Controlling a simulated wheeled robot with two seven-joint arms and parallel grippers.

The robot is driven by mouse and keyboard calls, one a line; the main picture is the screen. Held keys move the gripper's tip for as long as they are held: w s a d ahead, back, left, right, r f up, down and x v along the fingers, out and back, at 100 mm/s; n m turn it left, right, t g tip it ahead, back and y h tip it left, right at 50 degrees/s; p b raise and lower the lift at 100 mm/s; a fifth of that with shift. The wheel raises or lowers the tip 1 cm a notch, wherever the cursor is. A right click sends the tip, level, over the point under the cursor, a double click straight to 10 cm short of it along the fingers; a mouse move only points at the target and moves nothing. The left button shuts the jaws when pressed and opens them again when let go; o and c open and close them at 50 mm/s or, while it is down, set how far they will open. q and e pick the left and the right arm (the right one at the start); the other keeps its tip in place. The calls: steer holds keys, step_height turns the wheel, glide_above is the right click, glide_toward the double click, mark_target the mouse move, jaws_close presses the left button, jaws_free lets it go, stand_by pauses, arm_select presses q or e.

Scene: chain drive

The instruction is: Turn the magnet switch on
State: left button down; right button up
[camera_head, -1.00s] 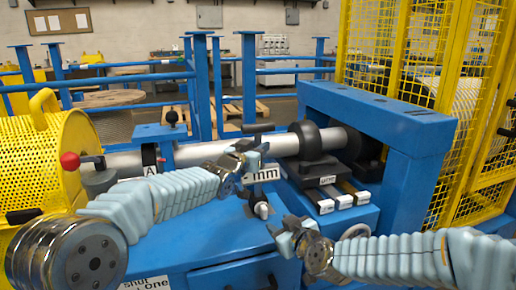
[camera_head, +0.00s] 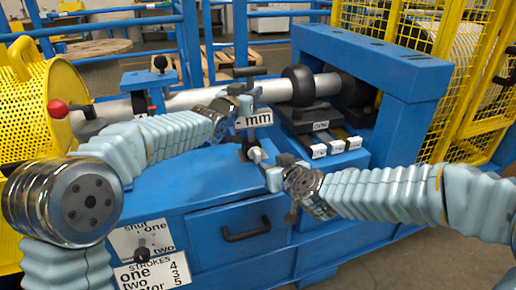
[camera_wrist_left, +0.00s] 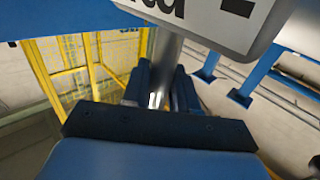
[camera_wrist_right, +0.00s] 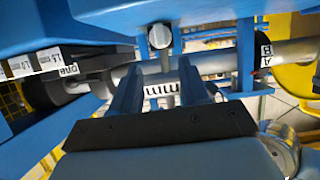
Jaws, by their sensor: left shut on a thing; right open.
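No part in view is labelled as the magnet switch. A small lever with a pale round end (camera_head: 257,155) sticks out of the blue machine front, below a white sign ending in "mm" (camera_head: 254,119). My left gripper (camera_head: 246,94) is above it, beside that sign, shut on a metal rod (camera_wrist_left: 163,62), which stands between its fingers in the left wrist view. My right gripper (camera_head: 274,172) is open and empty, just right of and below the lever end. In the right wrist view a round metal knob (camera_wrist_right: 160,37) lies just beyond the open fingers (camera_wrist_right: 165,90).
A drawer with a black handle (camera_head: 245,234) is below.

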mark_target(259, 157)
steer(key=x, duration=1.1)
steer(key=shift+w+a+f, duration=0.1)
steer(key=shift+w+f, duration=0.1)
steer(key=shift+w, duration=0.05)
jaws_close()
